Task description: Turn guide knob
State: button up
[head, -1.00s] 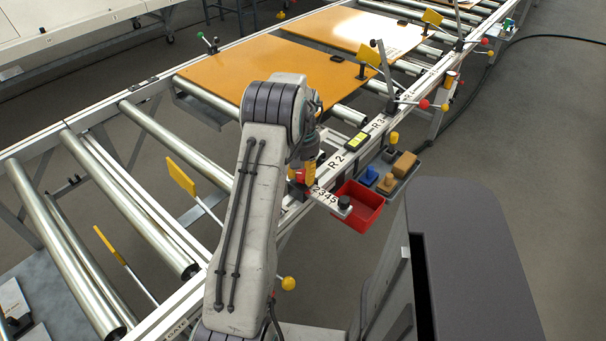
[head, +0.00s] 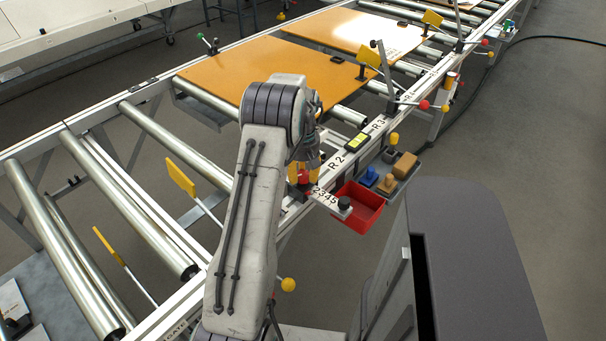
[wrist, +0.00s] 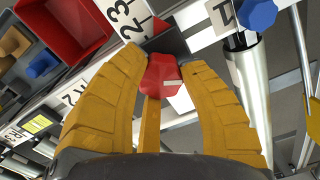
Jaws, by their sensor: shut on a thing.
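A red knob (wrist: 160,75) with a pale mark shows in the wrist view, between the tips of the yellow fingers of my gripper (wrist: 168,70). My gripper is shut on this red knob. The knob sits beside a white scale plate with black numbers (wrist: 126,22). In the head view the red knob (head: 304,176) shows at the left end of the scale plate (head: 328,199). My gripper (head: 304,172) is there at the conveyor's front rail, partly hidden by my arm.
A red bin (head: 362,205) hangs on the rail just right of the scale, beside a grey tray with blue and tan blocks (head: 386,184). Yellow flags on rods (head: 181,177) stand over the rollers at left. Orange panels (head: 232,68) lie on the conveyor farther back.

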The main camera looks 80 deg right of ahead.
aim_at(303, 174)
jog(key=shift+f, duration=0.1)
dwell(0.3)
jog(key=o, duration=1.2)
notch_tip(303, 174, up, 12)
dwell(0.8)
